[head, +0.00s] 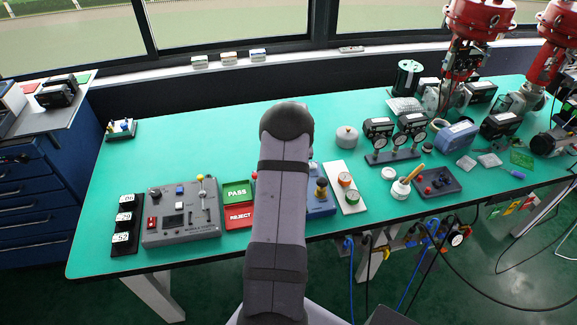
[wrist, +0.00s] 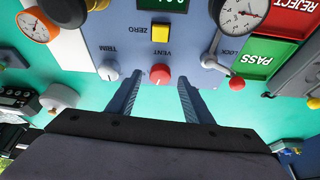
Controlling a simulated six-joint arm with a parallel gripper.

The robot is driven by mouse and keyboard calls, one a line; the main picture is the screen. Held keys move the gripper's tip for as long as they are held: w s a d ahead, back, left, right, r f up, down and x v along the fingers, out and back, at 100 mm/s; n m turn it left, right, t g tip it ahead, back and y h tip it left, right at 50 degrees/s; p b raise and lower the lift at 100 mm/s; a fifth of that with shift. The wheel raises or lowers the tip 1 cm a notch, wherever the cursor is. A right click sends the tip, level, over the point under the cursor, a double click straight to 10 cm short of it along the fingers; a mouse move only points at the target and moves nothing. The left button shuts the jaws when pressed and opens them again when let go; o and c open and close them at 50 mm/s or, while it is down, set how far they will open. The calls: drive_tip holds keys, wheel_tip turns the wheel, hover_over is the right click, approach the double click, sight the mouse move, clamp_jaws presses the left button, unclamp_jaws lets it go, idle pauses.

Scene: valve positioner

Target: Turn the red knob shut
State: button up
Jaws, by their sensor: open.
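The red knob (wrist: 160,75) shows in the wrist view, round with a pale mark on its face, on a blue-grey panel (wrist: 125,50) beside the word VENT. My gripper (wrist: 159,88) is open, with one finger on each side of the red knob in the picture. Gaps show between the knob and both fingers, and I cannot tell the distance in depth. In the head view only the right part of the panel (head: 322,208) shows; my arm hides the red knob and the gripper.
A white TRIM knob (wrist: 108,72) and a red-balled LOCK lever (wrist: 236,83) flank the red knob. A yellow button (wrist: 160,33) and a gauge (wrist: 243,14) are close. PASS (head: 237,192) and REJECT (head: 238,215) trays stand left of my arm.

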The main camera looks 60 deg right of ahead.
drive_tip(key=shift+x, duration=0.85)
drive_tip(key=c, duration=1.1)
drive_tip(key=shift+o, duration=0.2)
